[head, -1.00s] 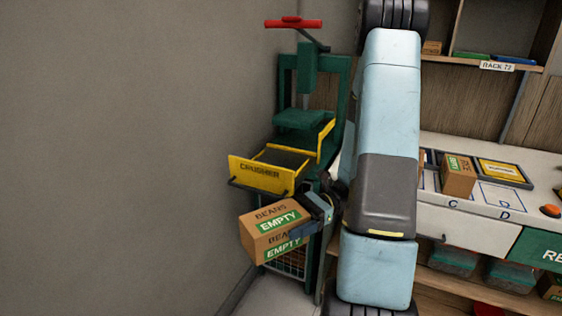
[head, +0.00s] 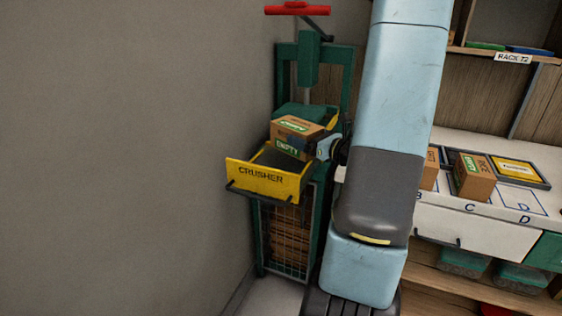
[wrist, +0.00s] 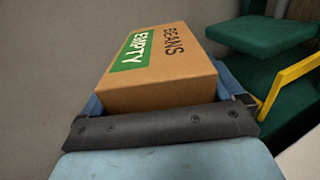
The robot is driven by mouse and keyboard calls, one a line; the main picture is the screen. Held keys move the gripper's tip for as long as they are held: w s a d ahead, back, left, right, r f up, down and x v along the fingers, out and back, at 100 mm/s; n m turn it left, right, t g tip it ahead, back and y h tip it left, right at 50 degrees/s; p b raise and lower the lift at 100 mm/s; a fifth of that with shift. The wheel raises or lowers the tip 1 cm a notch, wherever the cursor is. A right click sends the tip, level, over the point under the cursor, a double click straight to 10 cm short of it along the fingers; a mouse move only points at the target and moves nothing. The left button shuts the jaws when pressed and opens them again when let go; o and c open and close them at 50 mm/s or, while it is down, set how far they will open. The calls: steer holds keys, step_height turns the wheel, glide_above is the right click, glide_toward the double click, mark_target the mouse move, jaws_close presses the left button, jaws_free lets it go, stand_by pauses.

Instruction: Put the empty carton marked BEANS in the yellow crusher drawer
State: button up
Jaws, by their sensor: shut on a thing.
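The carton (head: 296,136) is brown cardboard with a green EMPTY label. In the wrist view the carton (wrist: 165,65) also reads BEANS. My gripper (head: 322,146) is shut on it from the right; the gripper (wrist: 160,118) fills the lower part of the wrist view. The yellow crusher drawer (head: 262,180), marked CRUSHER, is pulled out with its dark inside showing. In the head view the carton appears over the back of the drawer, in front of the green press plate (head: 303,112). I cannot tell whether it touches the drawer floor.
The green crusher frame (head: 346,80) has a red handle (head: 297,9) on top and a wire cage (head: 288,240) below holding flattened brown pieces. A grey wall is close on the left. A white counter (head: 450,207) with another carton (head: 473,177) is at right.

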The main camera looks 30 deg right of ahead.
steer(key=w+f, duration=0.1)
steer(key=w, duration=0.1)
steer(key=w+f, duration=0.1)
steer(key=w, duration=0.2)
steer(key=w+f, duration=0.1)
steer(key=w, duration=0.2)
steer(key=shift+d+f, duration=0.25)
steer(key=shift+f, duration=0.1)
steer(key=shift+w+a+f, duration=0.1)
steer(key=shift+w+f, duration=1.25)
steer(key=shift+f, duration=0.25)
steer(key=shift+w+f, duration=1.3)
steer(key=shift+f, duration=1.65)
steer(key=o, duration=0.7)
steer(key=shift+f, duration=0.1)
steer(key=v, duration=1.2)
